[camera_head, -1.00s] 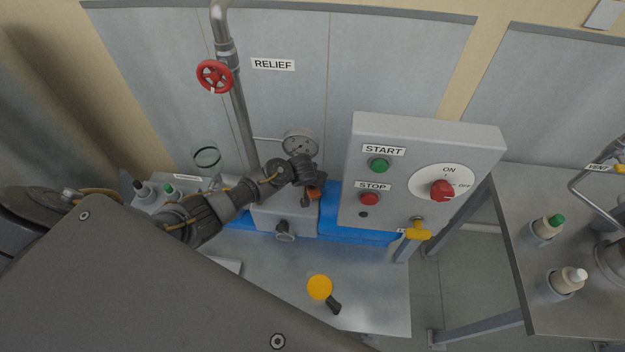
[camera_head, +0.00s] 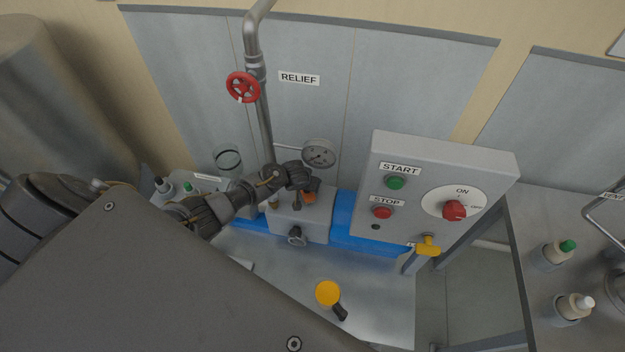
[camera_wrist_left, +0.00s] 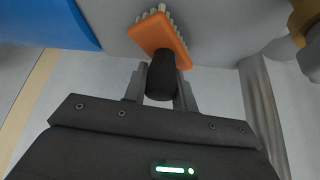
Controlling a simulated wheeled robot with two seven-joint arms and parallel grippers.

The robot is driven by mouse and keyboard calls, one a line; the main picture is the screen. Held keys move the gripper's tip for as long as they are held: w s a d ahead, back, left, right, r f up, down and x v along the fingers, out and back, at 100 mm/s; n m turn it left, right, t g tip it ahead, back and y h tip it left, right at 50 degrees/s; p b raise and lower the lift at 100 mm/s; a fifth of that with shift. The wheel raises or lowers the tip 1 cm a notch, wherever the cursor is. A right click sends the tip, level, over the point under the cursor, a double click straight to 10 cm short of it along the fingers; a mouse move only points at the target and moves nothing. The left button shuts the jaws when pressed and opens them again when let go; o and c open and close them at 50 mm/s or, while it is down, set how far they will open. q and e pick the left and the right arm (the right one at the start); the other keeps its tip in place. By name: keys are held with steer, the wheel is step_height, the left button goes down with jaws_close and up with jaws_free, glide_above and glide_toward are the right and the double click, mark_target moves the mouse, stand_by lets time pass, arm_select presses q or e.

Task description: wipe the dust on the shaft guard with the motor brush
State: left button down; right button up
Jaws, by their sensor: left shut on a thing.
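My left gripper (camera_head: 304,188) is shut on the black handle of an orange brush (camera_head: 309,197). In the left wrist view, the brush (camera_wrist_left: 160,38) has an orange block with pale bristles on its far side, and its handle sits between the fingers of the gripper (camera_wrist_left: 162,82). The brush is at the top of a grey box-shaped housing (camera_head: 315,222) on a blue base (camera_head: 360,232). I cannot tell whether this housing is the shaft guard, whether the bristles touch it, or whether dust is on it. My right gripper is not in view.
A grey control box (camera_head: 410,165) with START and STOP buttons stands right of the housing. A gauge (camera_head: 319,154) and a pipe with a red valve wheel (camera_head: 243,87) are behind. A yellow round-headed tool (camera_head: 328,293) lies on the table in front. Bottles stand right and left.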

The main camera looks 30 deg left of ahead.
arm_select(q)
steer(key=shift+w+d, duration=0.2)
steer(key=shift+d, duration=0.1)
steer(key=shift+w+d, duration=0.1)
steer(key=a, duration=0.1)
steer(key=s+a, duration=0.1)
steer(key=shift+s+a+f, duration=0.1)
steer(key=shift+a+f, duration=0.05)
steer(key=shift+a, duration=0.25)
steer(key=shift+s+a, duration=0.1)
steer(key=shift+a, duration=0.25)
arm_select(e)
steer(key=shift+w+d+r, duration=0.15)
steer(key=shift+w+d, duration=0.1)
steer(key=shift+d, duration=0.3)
arm_select(q)
steer(key=shift+s+a+f, duration=0.1)
steer(key=shift+s+a, duration=0.15)
steer(key=shift+a, duration=0.5)
steer(key=shift+s+a, duration=0.3)
steer(key=shift+a, duration=0.55)
steer(key=shift+f, duration=0.1)
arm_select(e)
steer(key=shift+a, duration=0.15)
